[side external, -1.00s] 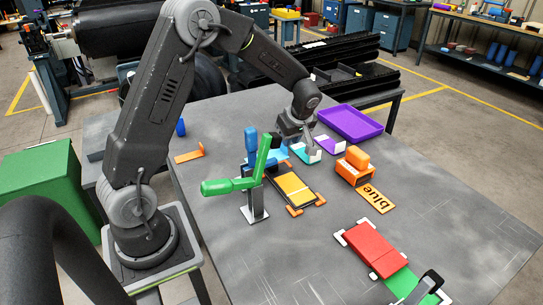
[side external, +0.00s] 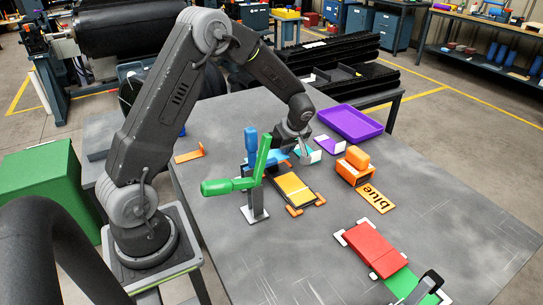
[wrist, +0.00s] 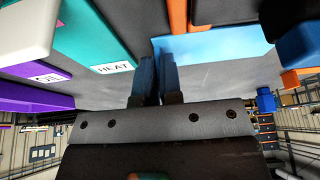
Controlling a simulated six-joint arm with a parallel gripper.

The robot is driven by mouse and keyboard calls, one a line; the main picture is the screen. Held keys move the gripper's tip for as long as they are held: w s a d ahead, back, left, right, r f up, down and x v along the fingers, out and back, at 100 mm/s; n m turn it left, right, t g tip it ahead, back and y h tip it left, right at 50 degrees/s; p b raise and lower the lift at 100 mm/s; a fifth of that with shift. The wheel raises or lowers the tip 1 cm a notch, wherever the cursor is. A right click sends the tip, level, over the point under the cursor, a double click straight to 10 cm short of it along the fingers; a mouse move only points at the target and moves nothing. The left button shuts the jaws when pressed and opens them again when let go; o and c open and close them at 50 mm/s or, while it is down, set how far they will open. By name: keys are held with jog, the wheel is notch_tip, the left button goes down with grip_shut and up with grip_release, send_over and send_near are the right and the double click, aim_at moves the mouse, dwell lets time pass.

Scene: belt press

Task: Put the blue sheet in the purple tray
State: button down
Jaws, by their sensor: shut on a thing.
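The light blue sheet (side external: 279,158) is behind the green-handled clamp in the side view and partly hidden by it. In the wrist view the sheet (wrist: 215,44) reaches the fingertips of my gripper (wrist: 155,65), which are close together at its near left edge. My gripper (side external: 294,148) is shut on the sheet, low over the table. The purple tray (side external: 350,124) stands empty at the back right of my gripper, apart from it.
A green-handled clamp (side external: 264,158) stands close in front. A teal piece marked HEAT (wrist: 95,42) and a purple piece marked OIL (wrist: 32,88) lie beside the gripper.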

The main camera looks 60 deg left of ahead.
notch_tip(320, 180, up, 9)
jog(key=w+a+r+m+t+h, duration=0.1)
jog(key=w+a+m+t+h, duration=0.15)
jog(key=w+m, duration=0.6)
jog(key=w+a+r+m+t+h, duration=0.2)
jog(key=w+a+m, duration=0.2)
jog(key=w+m, duration=0.45)
jog(key=m, duration=0.1)
send_over(354, 135)
jog(key=s, duration=0.1)
jog(key=f, duration=0.7)
jog(key=shift+s+f, duration=0.15)
jog(key=shift+s, duration=0.05)
jog(key=shift+f, duration=1.9)
